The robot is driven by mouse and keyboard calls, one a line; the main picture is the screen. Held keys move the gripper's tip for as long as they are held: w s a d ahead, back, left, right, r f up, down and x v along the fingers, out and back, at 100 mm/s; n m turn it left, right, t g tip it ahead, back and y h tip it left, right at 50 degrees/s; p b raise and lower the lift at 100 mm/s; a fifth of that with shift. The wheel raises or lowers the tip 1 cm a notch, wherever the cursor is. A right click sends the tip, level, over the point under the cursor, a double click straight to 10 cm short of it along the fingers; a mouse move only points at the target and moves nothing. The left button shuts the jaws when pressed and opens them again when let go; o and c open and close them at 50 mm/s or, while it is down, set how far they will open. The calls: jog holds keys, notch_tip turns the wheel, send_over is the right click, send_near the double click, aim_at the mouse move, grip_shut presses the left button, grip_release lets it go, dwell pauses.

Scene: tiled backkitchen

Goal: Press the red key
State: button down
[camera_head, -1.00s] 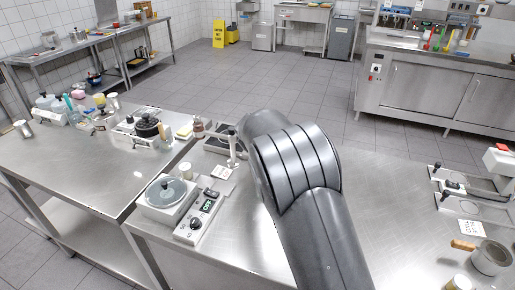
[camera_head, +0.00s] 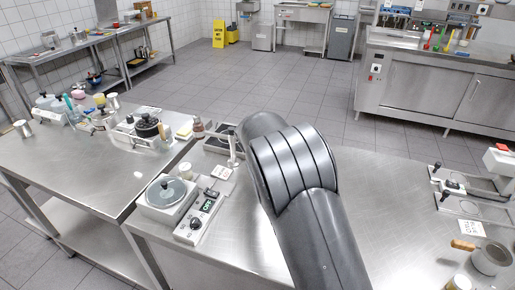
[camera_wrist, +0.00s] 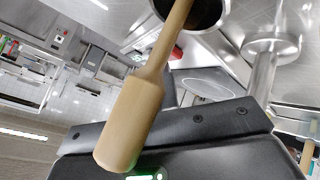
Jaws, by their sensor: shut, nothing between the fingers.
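A red block, which looks like the red key (camera_head: 500,147), tops a pale box at the right edge of the head view. A small red patch (camera_wrist: 176,52) shows beside the pot in the wrist view; I cannot tell whether it is the same thing. My gripper (camera_wrist: 170,80) is seen in the wrist view as a dark bolted body with dark fingers at its middle, partly hidden behind a wooden handle (camera_wrist: 130,120). It is shut and empty. In the head view my arm shows, but the gripper does not.
A metal pot (camera_head: 491,257) with a wooden handle stands at the lower right. Metal stands (camera_head: 460,205) lie behind it. The steel worktop between is largely clear.

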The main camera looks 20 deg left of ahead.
jog(key=shift+f, duration=0.35)
dwell(0.4)
jog(key=shift+r, duration=0.85)
jog(key=shift+r, duration=0.1)
jog(key=shift+r, duration=2.9)
